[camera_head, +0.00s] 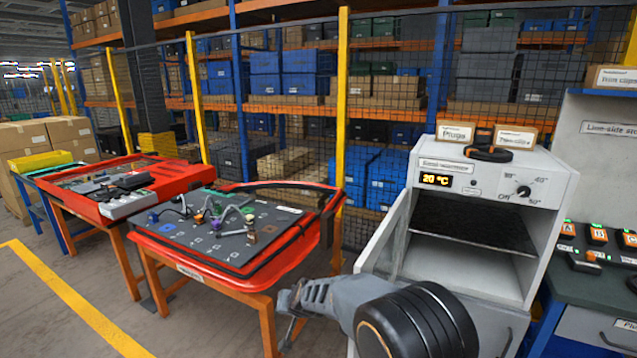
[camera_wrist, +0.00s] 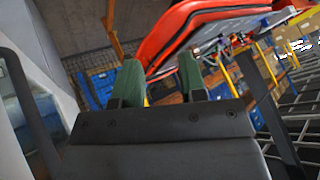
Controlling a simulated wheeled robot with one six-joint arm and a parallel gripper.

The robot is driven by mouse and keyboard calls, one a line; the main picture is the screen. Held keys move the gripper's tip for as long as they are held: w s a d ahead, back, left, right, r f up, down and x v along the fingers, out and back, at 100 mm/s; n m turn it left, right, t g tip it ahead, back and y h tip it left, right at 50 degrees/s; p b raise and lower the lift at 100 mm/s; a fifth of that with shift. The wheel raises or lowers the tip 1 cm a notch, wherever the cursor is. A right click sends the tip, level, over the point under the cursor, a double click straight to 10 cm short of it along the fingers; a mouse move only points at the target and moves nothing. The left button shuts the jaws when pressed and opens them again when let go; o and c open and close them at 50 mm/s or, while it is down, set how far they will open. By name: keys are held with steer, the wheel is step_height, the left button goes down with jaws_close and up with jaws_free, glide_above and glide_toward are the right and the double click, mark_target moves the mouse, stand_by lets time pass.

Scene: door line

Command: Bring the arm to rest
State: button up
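My arm reaches in from the bottom of the head view, with a thick black joint and a grey part toward the left. My gripper (camera_head: 285,303) is at the end of it, low in front of the red-rimmed table (camera_head: 222,270) and left of the white oven cabinet (camera_head: 460,166). In the wrist view my gripper (camera_wrist: 160,78) shows two green fingertips standing apart. Nothing is seen held between them. The view there is tilted, with the red table rim (camera_wrist: 200,15) beyond the fingers.
The oven's door (camera_head: 385,235) stands open close to my arm; its display reads 20 °C. A dark tool (camera_head: 488,153) and labelled boxes lie on top. A second red table (camera_head: 125,185) stands at left. A blue-framed bench (camera_head: 597,290) with devices is at right. Floor at lower left is clear.

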steer(key=s+d+r+g+h, duration=0.1)
steer(key=s+d+r, duration=0.2)
steer(key=s+d, duration=0.5)
steer(key=s+d+r+g+h, duration=0.1)
steer(key=s+d+r, duration=0.3)
steer(key=s+d, duration=0.4)
steer(key=s+d+r+g+h, duration=0.1)
steer(key=s+d+r, duration=0.3)
steer(key=s+d, duration=0.4)
steer(key=s+h, duration=0.1)
steer(key=s, duration=0.2)
steer(key=shift+d, duration=0.15)
